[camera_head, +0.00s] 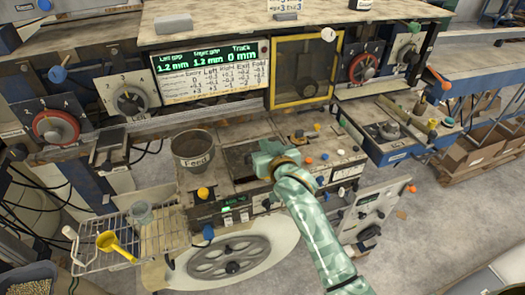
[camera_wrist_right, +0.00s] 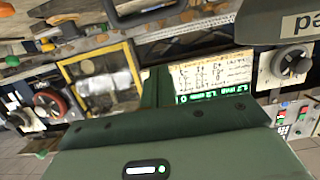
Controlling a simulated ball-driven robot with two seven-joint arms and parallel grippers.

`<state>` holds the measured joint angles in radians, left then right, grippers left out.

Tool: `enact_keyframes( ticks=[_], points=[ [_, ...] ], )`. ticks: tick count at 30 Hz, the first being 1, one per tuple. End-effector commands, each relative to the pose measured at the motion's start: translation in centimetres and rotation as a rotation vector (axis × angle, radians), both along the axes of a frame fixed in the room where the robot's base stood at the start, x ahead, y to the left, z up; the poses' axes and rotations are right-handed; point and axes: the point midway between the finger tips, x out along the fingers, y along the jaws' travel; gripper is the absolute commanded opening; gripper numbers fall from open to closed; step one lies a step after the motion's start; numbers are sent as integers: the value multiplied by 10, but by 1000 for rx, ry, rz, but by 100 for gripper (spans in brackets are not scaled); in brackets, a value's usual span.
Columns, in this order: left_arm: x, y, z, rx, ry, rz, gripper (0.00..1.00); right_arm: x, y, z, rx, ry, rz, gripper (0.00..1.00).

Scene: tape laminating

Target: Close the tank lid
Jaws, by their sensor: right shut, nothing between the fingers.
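My right gripper (camera_head: 262,158) is shut and empty, over the middle of the machine's worktop. In the right wrist view its green body fills the lower middle and its closed fingers (camera_wrist_right: 157,88) point up the picture. A dark square panel (camera_head: 238,160), perhaps the tank or its lid, lies just left of the gripper and is partly hidden by it. I cannot tell whether the lid is open or closed, or whether the gripper touches it. In the right wrist view a dark handle-like bar (camera_wrist_right: 150,14) shows at the top edge. My left gripper is not in view.
A grey pot marked Feed (camera_head: 194,150) stands left of the panel; its side shows in the wrist view (camera_wrist_right: 285,22). Coloured knobs (camera_head: 308,159) stand to the right. Behind are a display (camera_head: 212,68) and a yellow-framed window (camera_head: 302,68). A wire rack (camera_head: 150,232) with a yellow scoop (camera_head: 112,243) is front left.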

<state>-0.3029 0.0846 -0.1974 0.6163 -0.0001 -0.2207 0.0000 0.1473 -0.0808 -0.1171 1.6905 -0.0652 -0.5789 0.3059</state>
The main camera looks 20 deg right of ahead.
Motion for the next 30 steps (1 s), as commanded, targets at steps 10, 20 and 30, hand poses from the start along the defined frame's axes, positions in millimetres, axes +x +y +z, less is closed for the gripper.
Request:
enact_keyframes(
  ticks=[10,20,30],
  points=[
    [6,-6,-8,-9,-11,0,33,32,1,-37,3,3,-1,0],
    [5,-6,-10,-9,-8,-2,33,32,2,-47,4,-1,-1,0],
    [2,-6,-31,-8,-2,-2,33,27,2,-62,8,-53,0,0]
  ],
)
